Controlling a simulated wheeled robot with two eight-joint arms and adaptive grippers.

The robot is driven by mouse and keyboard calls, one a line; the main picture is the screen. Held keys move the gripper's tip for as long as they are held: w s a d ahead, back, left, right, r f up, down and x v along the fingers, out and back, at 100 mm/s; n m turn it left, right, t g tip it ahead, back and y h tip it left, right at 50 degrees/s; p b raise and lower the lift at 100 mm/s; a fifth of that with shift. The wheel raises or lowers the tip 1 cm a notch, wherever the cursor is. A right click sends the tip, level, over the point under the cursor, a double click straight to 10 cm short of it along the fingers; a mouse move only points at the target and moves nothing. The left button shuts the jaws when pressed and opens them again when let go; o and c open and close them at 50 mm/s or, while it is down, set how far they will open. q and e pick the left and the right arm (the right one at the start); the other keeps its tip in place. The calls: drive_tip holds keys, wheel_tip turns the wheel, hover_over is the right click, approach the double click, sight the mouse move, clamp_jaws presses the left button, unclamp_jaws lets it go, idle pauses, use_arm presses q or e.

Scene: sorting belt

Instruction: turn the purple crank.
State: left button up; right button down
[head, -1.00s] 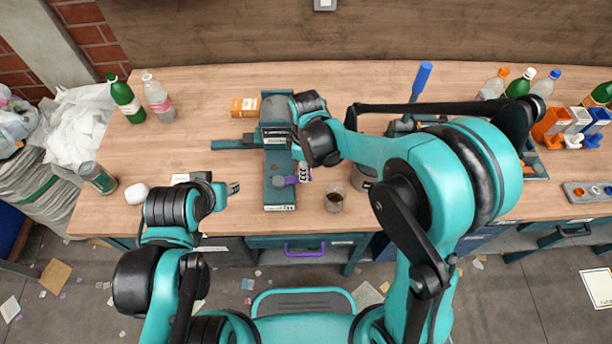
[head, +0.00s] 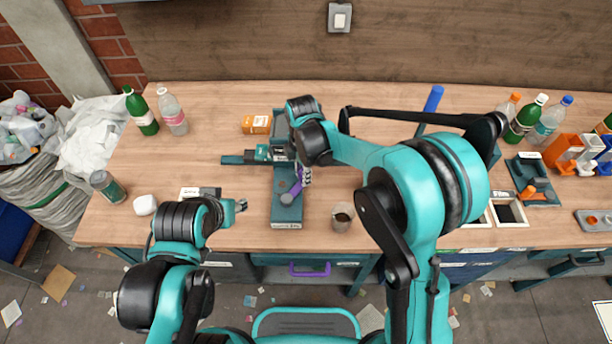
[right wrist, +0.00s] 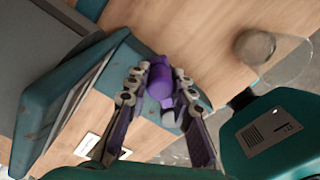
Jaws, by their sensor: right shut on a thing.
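The purple crank (head: 296,188) sits on the teal bench machine (head: 287,215) left of the table's middle. Its arm slants up and to the right from a round grey hub. My right gripper (head: 306,177) reaches over it from the right, largely hidden by its own wrist in the head view. In the right wrist view, the two fingers are shut on the crank's purple handle (right wrist: 160,80), one finger on each side. My left gripper (head: 241,205) hovers left of the machine near the table's front edge, apart from the crank; its jaw opening is too small to read.
Bottles stand at the back left and right. A drawer with a purple handle (head: 310,271) is below. Free tabletop lies between left bottles and machine.

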drive_tip(key=shift+w+a, duration=0.1)
drive_tip(key=shift+a, duration=0.05)
idle(0.4)
drive_tip(key=c, duration=1.3)
unclamp_jaws()
drive_tip(key=shift+r, duration=0.1)
wheel_tip(320, 180, up, 12)
drive_tip(key=shift+f, duration=0.1)
